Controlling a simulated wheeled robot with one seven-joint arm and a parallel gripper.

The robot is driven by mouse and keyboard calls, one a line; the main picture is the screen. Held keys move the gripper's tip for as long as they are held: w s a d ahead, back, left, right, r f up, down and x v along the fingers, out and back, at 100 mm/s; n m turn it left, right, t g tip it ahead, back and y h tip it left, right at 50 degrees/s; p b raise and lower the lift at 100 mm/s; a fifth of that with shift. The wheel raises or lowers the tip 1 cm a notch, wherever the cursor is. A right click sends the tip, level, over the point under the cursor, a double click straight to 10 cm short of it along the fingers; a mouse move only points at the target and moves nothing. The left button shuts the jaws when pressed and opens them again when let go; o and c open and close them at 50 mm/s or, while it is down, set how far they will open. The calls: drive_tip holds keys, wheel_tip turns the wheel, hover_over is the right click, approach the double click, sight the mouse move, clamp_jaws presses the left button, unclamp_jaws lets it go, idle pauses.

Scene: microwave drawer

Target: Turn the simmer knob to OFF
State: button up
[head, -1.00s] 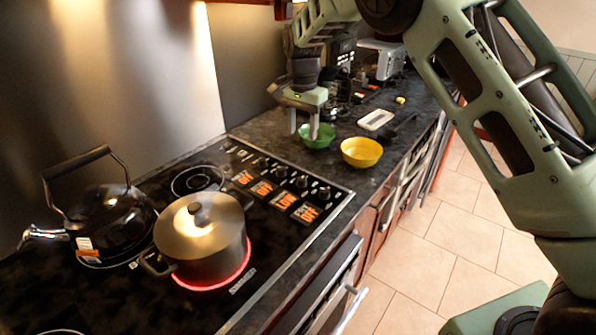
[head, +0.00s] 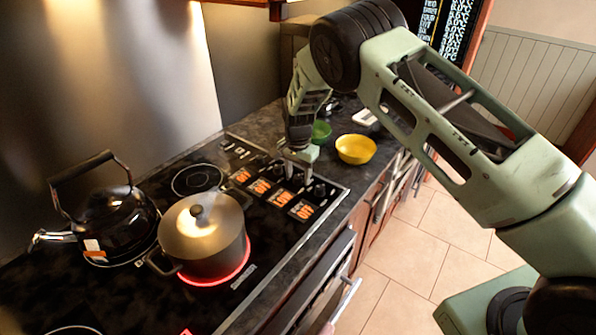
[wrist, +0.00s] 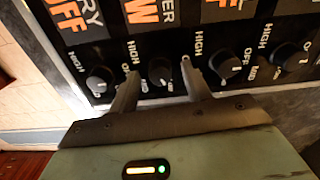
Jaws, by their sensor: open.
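The control panel in the wrist view has a row of black knobs under black label tiles with orange words. One black knob (wrist: 160,72) sits under a tile (wrist: 147,10) whose visible letters end in "ER" and "W". It fits the tile reading "LOW" (head: 280,197) in the head view, so I take it as the simmer knob. My gripper (wrist: 160,72) is open. Its fingers stand on either side of this knob, with gaps visible. I cannot tell how deep the fingertips reach. In the head view my gripper (head: 298,170) is low over the panel.
Neighbouring knobs stand close on the left (wrist: 100,80) and right (wrist: 226,66). A lidded pot (head: 203,238) sits on a red-glowing burner, with a black kettle (head: 108,222) to its left. A yellow bowl (head: 356,150) and green bowl (head: 321,133) stand behind the panel.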

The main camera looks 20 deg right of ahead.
drive_tip(key=c, duration=1)
drive_tip(key=shift+f+n+b, duration=0.1)
drive_tip(key=shift+n+b, duration=0.3)
drive_tip(key=shift+b, duration=0.05)
drive_tip(key=shift+f+n+b, duration=0.1)
drive_tip(key=shift+n+b, duration=0.8)
drive_tip(key=shift+n, duration=0.1)
drive_tip(key=n+b, duration=0.2)
drive_tip(key=n, duration=0.1)
drive_tip(key=shift+n, duration=0.3)
drive_tip(key=n+b, duration=0.2)
drive_tip(key=n, duration=0.2)
drive_tip(key=shift+n+b, duration=0.55)
drive_tip(key=shift+n, duration=1.15)
drive_tip(key=shift+r, duration=0.2)
